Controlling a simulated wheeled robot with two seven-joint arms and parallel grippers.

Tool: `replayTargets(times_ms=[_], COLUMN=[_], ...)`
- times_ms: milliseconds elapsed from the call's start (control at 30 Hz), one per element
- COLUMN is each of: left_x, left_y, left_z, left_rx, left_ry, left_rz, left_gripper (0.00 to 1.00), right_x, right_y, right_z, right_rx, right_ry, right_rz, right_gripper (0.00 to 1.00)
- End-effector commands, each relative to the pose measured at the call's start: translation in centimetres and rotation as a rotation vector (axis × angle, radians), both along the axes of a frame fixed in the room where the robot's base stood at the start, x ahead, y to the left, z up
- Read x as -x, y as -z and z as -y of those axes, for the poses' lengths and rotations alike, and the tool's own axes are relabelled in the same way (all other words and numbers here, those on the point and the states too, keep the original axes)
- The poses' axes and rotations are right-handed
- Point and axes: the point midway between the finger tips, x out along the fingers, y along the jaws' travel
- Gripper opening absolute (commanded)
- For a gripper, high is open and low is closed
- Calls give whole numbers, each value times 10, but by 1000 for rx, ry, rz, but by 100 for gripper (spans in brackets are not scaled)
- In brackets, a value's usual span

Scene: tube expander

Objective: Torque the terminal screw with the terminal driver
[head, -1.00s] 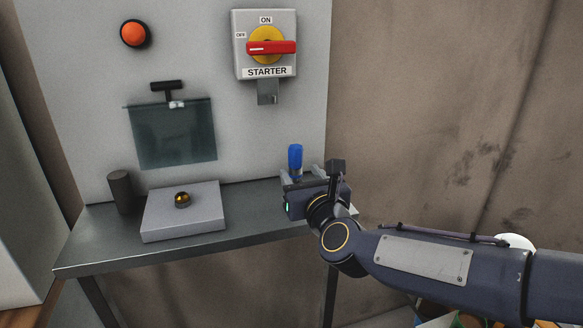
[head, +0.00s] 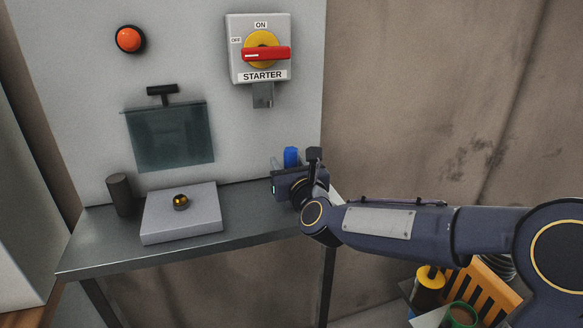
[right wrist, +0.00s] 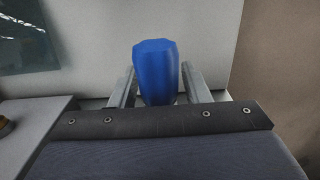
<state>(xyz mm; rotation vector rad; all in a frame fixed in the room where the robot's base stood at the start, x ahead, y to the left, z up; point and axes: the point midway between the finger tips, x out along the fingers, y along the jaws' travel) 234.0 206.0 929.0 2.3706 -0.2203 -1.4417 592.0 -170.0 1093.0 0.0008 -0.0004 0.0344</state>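The terminal driver, seen as a blue handle (head: 291,156), stands upright at the right end of the workbench; its lower part is hidden behind my right gripper. My right gripper (head: 282,166) is at the handle. In the right wrist view the blue handle (right wrist: 157,70) is between the two grey fingers (right wrist: 158,88), with narrow gaps beside it, so the gripper looks open around it. A brass, dome-like piece (head: 181,202), perhaps the terminal screw, sits in a dark ring on a grey block (head: 180,224). My left gripper is not in view.
The grey bench (head: 105,250) stands against a panel with a red button (head: 130,39), a starter switch (head: 259,50) and a dark translucent sheet (head: 170,136). A dark cylinder (head: 121,194) stands left of the block. A cluttered stand with a yellow container (head: 428,288) is at lower right.

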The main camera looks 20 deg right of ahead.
Motion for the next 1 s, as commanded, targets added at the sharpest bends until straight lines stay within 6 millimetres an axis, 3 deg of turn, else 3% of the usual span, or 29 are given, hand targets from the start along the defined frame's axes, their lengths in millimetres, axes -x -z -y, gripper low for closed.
replayTargets(times_ms=[33,300,1000], left_x=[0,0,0], left_y=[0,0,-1], left_z=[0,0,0], left_rx=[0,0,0], left_ry=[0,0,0], left_rz=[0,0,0], left_gripper=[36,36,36], right_x=[0,0,0], right_y=[0,0,-8], right_z=[0,0,0], right_rx=[0,0,0], right_ry=[0,0,0], right_rz=[0,0,1], right_gripper=[36,0,0])
